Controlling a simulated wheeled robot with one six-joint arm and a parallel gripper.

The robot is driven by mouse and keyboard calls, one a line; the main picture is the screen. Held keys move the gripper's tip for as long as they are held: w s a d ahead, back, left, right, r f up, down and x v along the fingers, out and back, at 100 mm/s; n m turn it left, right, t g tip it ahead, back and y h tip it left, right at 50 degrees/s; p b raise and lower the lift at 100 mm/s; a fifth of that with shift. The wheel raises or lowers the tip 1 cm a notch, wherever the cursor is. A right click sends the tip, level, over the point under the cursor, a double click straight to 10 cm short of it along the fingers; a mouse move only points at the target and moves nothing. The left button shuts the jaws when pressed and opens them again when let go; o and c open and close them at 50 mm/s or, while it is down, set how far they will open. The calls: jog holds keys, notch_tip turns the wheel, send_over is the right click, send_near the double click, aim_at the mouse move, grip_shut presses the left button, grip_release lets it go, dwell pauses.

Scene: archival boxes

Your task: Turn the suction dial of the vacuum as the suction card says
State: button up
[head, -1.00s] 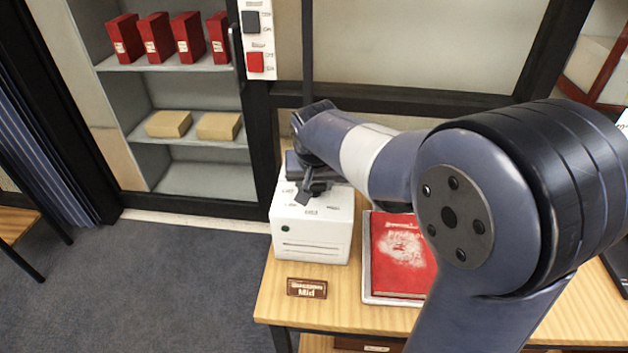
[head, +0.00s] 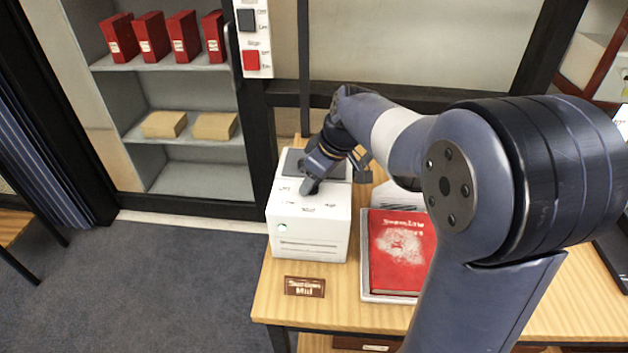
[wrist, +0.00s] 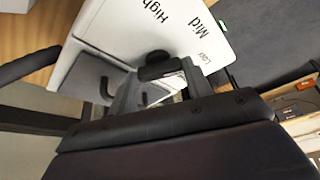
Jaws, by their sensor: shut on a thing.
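The vacuum is a white box (head: 310,235) on the wooden table, with a dark grey panel on the back of its top. The suction card (head: 304,287), a brown plate in front of it, reads "Suction Mid". My gripper (head: 309,188) reaches down onto the vacuum's top. In the wrist view, my gripper (wrist: 160,82) is shut on the black suction dial (wrist: 154,66), with a finger on either side. The labels High, Mid and Low are printed on the white top (wrist: 125,30) around the dial. I cannot tell exactly which label the dial points at.
A red book (head: 400,250) lies in a pale tray right of the vacuum. A wall panel (head: 251,40) with a black and a red switch hangs behind. A shelf (head: 185,140) at the left holds red boxes and tan boxes. The floor at the left is clear.

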jog(key=n+g, duration=0.1)
jog(key=n, duration=0.4)
jog(key=shift+w+d+g+y+b, duration=0.2)
jog(key=shift+g+y+b, duration=0.1)
jog(key=shift+g, duration=0.1)
jog(key=shift+n, duration=0.3)
jog(key=o, duration=1)
jog(key=shift+r, duration=0.15)
jog(key=w+v, duration=0.1)
jog(key=v, duration=0.9)
jog(key=shift+s+d+r, duration=0.15)
jog(key=shift+s+r, duration=0.05)
jog(key=shift+s, duration=0.25)
